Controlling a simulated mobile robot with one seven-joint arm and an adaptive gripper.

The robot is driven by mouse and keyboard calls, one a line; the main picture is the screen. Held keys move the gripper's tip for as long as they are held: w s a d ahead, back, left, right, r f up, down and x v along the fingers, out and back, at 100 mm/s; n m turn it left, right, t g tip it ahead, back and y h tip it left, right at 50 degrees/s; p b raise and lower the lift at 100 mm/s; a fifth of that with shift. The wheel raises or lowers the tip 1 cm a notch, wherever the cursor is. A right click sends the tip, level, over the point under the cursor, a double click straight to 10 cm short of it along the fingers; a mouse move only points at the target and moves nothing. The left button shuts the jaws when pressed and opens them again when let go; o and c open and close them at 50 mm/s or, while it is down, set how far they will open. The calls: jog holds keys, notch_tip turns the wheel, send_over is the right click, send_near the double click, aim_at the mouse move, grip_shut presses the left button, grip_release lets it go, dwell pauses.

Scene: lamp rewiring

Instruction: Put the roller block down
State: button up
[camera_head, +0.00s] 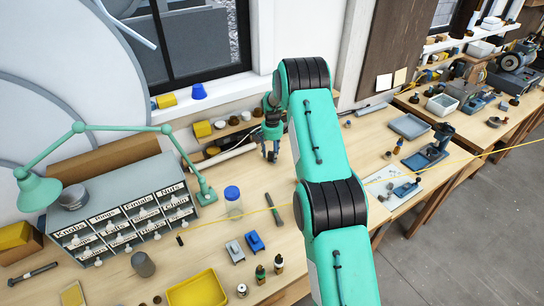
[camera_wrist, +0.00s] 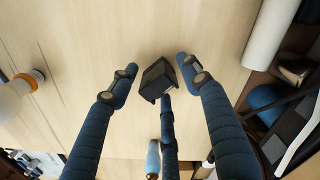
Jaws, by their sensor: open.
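My gripper (camera_head: 271,155) is over the far part of the workbench, just left of my raised arm. In the wrist view its blue fingers (camera_wrist: 158,72) are spread open above pale wood. A small dark block (camera_wrist: 157,78), probably the roller block, shows between the fingertips. The side fingers stand apart from it. The middle finger overlaps its near edge, and I cannot tell whether they touch. I cannot make the block out in the head view.
A white roll (camera_wrist: 272,32) lies close to the right of the fingers. A blue-lidded jar (camera_head: 233,203), a blue block (camera_head: 254,241) and a yellow tray (camera_head: 197,290) stand nearer. A drawer cabinet (camera_head: 120,215) and green lamp (camera_head: 40,192) are left. A yellow cord (camera_head: 430,165) crosses the bench.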

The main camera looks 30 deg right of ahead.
notch_tip(320, 180, up, 11)
jog(key=shift+r, duration=0.1)
dwell(0.4)
dwell(0.5)
jog(key=s+a+r+n+t, duration=0.1)
jog(key=s+a+r, duration=0.5)
jog(key=r, duration=0.4)
jog(key=s+a+r+n+t, duration=0.1)
jog(key=s+a+r+n, duration=0.1)
jog(key=s+a+r, duration=0.65)
jog(key=s+a+r+n+t, duration=0.1)
jog(key=s+a+r, duration=0.35)
jog(key=r, duration=0.65)
jog(key=s+a+r+n+t, duration=0.1)
jog(key=s+a+r, duration=0.25)
jog(key=s, duration=0.45)
jog(key=s+a+r+n, duration=0.1)
jog(key=s+a+r, duration=0.1)
jog(key=s+a, duration=0.45)
jog(key=s+a+f+n, duration=0.1)
jog(key=s, duration=0.8)
jog(key=s+a+f+n+t, duration=0.1)
jog(key=s+a+f, duration=0.1)
jog(key=s, duration=0.7)
jog(key=shift+s+a+n+t, duration=0.25)
jog(key=shift+s+n+t, duration=0.05)
jog(key=shift+s, duration=0.1)
